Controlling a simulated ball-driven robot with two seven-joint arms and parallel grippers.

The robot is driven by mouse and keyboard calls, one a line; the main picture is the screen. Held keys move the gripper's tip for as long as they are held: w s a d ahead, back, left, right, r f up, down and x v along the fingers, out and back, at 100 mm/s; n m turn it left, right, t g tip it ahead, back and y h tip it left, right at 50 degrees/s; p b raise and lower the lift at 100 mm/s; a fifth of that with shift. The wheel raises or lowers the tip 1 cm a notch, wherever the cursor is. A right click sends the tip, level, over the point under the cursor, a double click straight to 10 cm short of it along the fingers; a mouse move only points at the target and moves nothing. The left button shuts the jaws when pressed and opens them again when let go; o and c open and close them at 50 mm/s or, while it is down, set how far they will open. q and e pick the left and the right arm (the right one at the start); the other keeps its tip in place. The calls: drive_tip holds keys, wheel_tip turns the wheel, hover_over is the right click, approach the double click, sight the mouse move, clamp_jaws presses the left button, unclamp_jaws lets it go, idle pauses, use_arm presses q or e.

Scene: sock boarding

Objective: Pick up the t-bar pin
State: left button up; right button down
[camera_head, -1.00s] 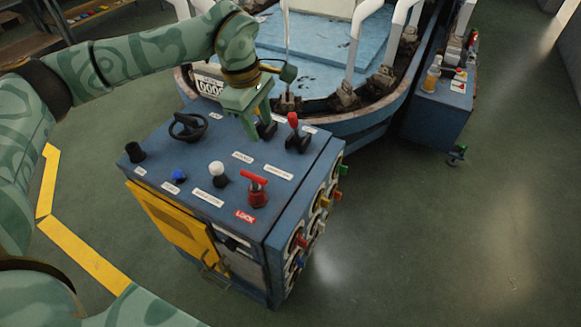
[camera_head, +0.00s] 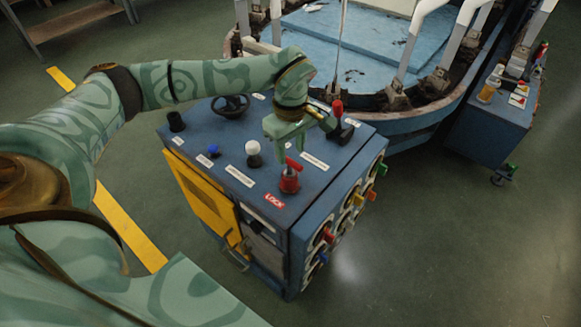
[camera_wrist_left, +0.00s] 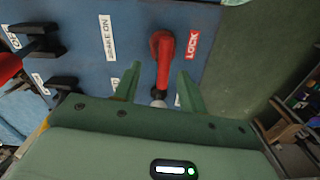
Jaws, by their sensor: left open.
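The t-bar pin (camera_head: 290,179) is a red pin with a red crossbar on top, standing upright on the blue control console beside the red LOCK label. My left gripper (camera_head: 289,152) is green, points down and is just above and behind the pin. In the left wrist view, the pin (camera_wrist_left: 164,48) shows between the two open fingers (camera_wrist_left: 160,72), with the crossbar running lengthwise between them. I cannot tell whether either finger touches it. My right gripper is not in view.
The blue console (camera_head: 330,200) also carries a white knob (camera_head: 253,149), a blue button (camera_head: 214,151), a black handwheel (camera_head: 230,106) and a red-tipped lever (camera_head: 338,112). Coloured knobs line its right side. A machine with a blue bed (camera_head: 370,50) stands behind. Floor is clear at right.

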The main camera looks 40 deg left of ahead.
sight(289, 159)
use_arm(q)
drive_tip(key=f, duration=0.1)
drive_tip(key=f+b, duration=0.1)
drive_tip(key=f, duration=0.2)
drive_tip(key=shift+s+f, duration=0.3)
drive_tip(key=shift+f, duration=0.05)
drive_tip(key=shift+r, duration=0.1)
clamp_jaws()
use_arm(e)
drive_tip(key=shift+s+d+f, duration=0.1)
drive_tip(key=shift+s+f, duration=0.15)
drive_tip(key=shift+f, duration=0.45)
use_arm(q)
drive_tip(key=shift+r, duration=0.1)
